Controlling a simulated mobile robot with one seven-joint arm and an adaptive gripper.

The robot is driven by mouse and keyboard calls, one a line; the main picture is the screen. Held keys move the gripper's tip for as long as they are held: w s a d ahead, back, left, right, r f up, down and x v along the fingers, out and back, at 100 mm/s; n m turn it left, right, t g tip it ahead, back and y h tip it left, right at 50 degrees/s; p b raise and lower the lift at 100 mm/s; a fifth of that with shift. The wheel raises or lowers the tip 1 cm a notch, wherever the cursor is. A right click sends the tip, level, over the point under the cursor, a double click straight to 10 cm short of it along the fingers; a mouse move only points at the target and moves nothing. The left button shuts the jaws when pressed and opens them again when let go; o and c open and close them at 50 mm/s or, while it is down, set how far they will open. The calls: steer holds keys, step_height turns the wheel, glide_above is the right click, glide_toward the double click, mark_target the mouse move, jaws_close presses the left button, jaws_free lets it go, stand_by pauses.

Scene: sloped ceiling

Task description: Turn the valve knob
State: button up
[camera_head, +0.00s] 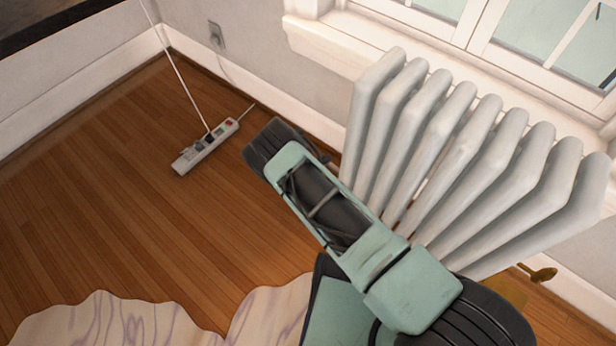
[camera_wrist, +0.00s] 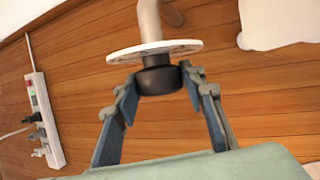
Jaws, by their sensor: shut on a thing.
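The valve knob (camera_wrist: 158,80) is a short black cylinder in the wrist view. It sits against a round white disc (camera_wrist: 185,47), with a pale curved pipe (camera_wrist: 149,20) beyond the disc. My gripper (camera_wrist: 160,84) has one fingertip on each side of the knob and is shut on it. In the head view my teal and black arm reaches toward the lower left end of the white radiator (camera_head: 440,130). The valve knob and my fingertips are hidden there behind the arm.
A power strip (camera_head: 205,147) with plugs and a cable lies on the wooden floor left of my arm; it also shows in the wrist view (camera_wrist: 43,120). A brass fitting (camera_head: 543,274) is low at the radiator's right. A pale patterned rug (camera_head: 110,322) lies in front.

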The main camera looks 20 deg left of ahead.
steer(key=shift+a, duration=0.1)
steer(key=o, duration=1.1)
steer(key=shift+o, duration=0.2)
steer(key=v, duration=1.2)
